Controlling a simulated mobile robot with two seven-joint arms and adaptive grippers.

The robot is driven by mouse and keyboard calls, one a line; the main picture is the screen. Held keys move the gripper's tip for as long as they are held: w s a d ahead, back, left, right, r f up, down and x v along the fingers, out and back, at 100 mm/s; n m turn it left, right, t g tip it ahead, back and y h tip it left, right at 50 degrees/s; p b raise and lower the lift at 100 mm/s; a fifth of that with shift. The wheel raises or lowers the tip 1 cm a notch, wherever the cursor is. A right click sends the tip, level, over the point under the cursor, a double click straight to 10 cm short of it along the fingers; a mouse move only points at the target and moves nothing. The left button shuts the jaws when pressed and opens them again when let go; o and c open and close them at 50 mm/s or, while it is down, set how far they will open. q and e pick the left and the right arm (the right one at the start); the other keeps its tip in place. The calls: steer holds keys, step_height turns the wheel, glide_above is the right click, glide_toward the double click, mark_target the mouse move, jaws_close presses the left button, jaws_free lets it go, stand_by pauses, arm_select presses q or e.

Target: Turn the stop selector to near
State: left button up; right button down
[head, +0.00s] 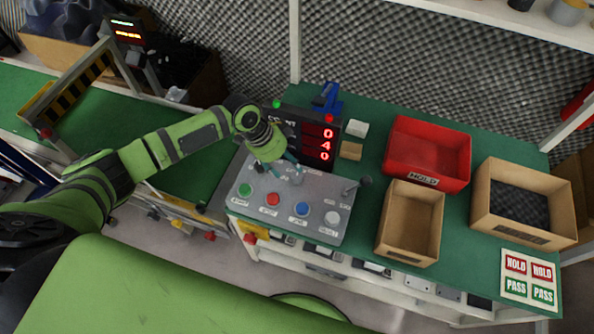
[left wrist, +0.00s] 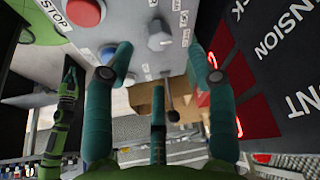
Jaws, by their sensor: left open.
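The grey control panel (head: 262,222) lies on the green bench. The stop selector looks to be the grey round knob (left wrist: 160,37), which stands on the panel in the left wrist view. Small labels sit around it, too blurred to read, so its setting cannot be told. In the head view the knob (head: 297,179) is small and partly hidden by my gripper. My left gripper (head: 288,162) is open and empty above the panel, close to the knob. In the left wrist view its teal fingers (left wrist: 160,58) are spread on either side of the knob, with no clear contact.
A red STOP button (head: 272,199) and green, blue and white buttons line the panel front. A black-balled lever (head: 366,180) stands at its right. A display (head: 320,143) rises behind. A red bin (head: 428,152) and cardboard boxes (head: 410,222) stand to the right.

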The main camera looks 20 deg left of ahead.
mark_target(296, 176)
arm_select(q)
steer(key=shift+x, duration=3.05)
steer(key=c, duration=1.1)
